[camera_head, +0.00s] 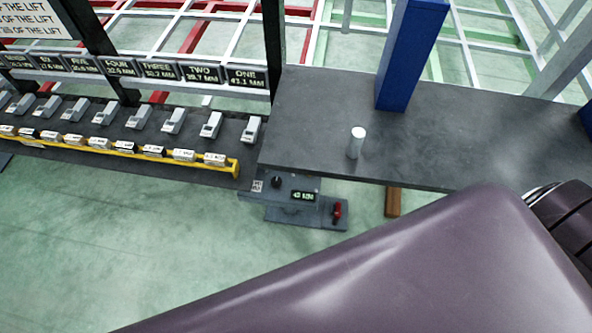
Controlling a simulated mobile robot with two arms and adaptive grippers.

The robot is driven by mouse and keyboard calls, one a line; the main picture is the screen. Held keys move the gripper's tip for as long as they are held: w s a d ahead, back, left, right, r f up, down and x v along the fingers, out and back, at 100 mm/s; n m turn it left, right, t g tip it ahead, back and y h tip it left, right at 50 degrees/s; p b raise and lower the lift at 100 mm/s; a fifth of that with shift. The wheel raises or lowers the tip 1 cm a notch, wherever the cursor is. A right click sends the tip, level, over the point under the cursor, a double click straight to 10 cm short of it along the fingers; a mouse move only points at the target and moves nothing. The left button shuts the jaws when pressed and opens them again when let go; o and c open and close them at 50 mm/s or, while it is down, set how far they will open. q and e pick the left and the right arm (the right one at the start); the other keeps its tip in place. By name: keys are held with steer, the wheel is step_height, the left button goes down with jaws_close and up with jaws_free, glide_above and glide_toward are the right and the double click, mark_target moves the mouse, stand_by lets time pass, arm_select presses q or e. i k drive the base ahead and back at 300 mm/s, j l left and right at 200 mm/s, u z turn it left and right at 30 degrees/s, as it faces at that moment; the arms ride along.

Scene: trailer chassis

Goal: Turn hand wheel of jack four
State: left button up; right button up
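A sign marked FOUR (119,67) hangs in a row of dark number signs at the upper left, with a small millimetre reading under the word. A grey device (290,213) sits low at the front left corner of the dark table. It has a small lit display (304,196) that seems to read about 43 MM, a black round knob (276,182) and a red handle (337,211). I cannot tell whether this is jack four or whether the knob is its hand wheel. Neither gripper is in view.
My purple arm link covers the lower right. Green floor (110,240) is clear at lower left.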

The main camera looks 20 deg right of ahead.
mark_target(276, 183)
steer(key=z, duration=0.7)
steer(key=k+l+u, duration=0.15)
steer(key=k+l, duration=0.2)
steer(key=k, duration=0.1)
